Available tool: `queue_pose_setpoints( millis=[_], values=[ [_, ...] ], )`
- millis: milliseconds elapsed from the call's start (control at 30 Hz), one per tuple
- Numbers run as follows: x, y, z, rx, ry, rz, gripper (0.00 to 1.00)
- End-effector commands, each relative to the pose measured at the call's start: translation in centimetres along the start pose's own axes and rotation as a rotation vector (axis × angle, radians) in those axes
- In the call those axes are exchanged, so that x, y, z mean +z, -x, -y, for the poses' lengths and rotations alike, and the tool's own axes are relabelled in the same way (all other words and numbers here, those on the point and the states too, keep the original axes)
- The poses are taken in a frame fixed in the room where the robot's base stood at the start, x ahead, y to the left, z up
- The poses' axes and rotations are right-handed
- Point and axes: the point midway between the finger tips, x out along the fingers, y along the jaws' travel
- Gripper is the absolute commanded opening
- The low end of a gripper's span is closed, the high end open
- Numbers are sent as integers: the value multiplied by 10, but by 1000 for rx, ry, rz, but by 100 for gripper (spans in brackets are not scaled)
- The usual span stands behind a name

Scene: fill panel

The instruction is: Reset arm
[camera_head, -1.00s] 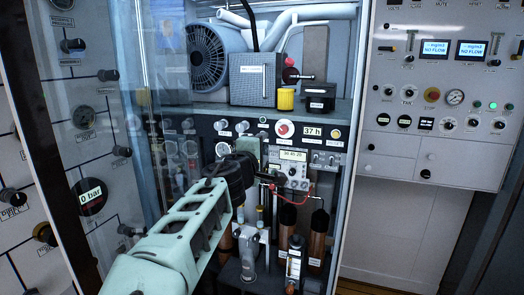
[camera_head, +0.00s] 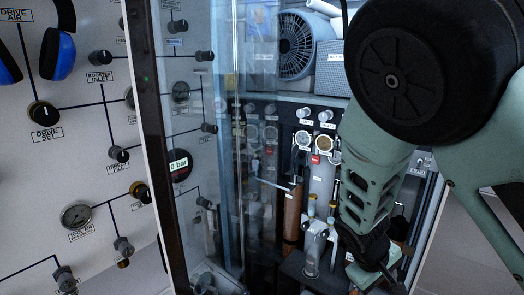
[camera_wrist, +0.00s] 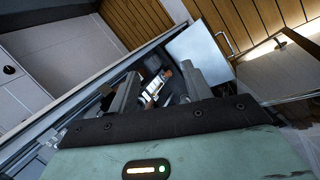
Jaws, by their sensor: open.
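My arm (camera_head: 375,185) fills the right of the head view, its large dark joint close to the camera. The arm reaches down to my gripper (camera_head: 375,265) at the lower right, in front of the glass-sided cabinet. The wrist view shows my gripper (camera_wrist: 165,82) with its two grey fingers spread apart. I see nothing held between them. The fingertips are small and dark in the head view, and part of the cabinet's inside is hidden behind my arm.
A glass pane (camera_head: 215,120) stands upright at the cabinet's left. Left of it is a panel with knobs and gauges (camera_head: 75,215). Copper-coloured cylinders (camera_head: 292,215) stand inside the cabinet. The wrist view shows wood slats (camera_wrist: 255,30) and a pale panel (camera_wrist: 200,55).

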Motion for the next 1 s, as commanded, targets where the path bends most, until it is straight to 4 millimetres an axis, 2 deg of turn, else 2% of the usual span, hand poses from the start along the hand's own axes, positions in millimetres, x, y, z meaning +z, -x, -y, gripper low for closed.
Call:
queue_pose_setpoints(
  millis=[33,100,200,400,533,700,1000],
  values=[
    [10,7,22,-90,-3,3,49],
    [24,24,49,-196,11,7,49],
    [45,56,80,-323,44,-6,49],
    [95,120,118,-472,144,-76,49],
    [126,145,130,-491,207,-120,49],
    [151,158,136,-480,255,-153,49],
    [156,160,138,-475,267,-157,49]
  ],
)
